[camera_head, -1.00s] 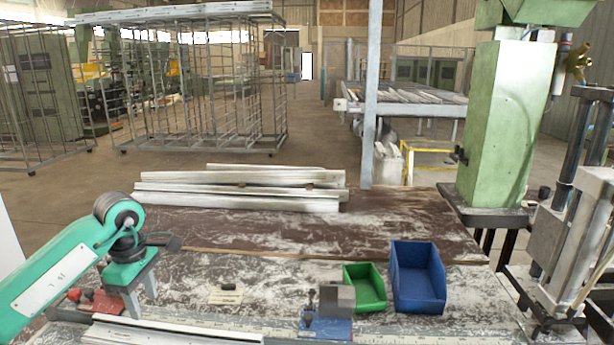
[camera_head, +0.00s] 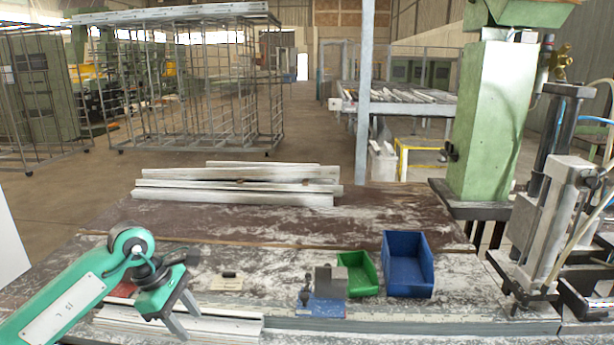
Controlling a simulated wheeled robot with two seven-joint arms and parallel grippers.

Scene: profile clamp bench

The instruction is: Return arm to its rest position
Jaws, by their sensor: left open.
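My left arm comes in from the lower left, and its gripper (camera_head: 190,328) points down over the front of the bench (camera_head: 400,216). Its two grey fingers are spread apart with nothing seen between them. It hangs above or beside the pale metal profiles (camera_head: 228,327) at the bench's front edge; whether it touches them I cannot tell. A red clamp (camera_head: 124,289) is partly hidden behind the arm. A blue clamp with a grey block (camera_head: 322,300) sits to the right of the gripper. My right gripper is not in view.
A green bin (camera_head: 358,275) and a blue bin (camera_head: 408,266) stand right of the blue clamp. Several long profiles (camera_head: 240,185) lie at the back of the bench. A green machine column (camera_head: 488,120) and a press (camera_head: 552,220) stand on the right. The bench middle is mostly clear.

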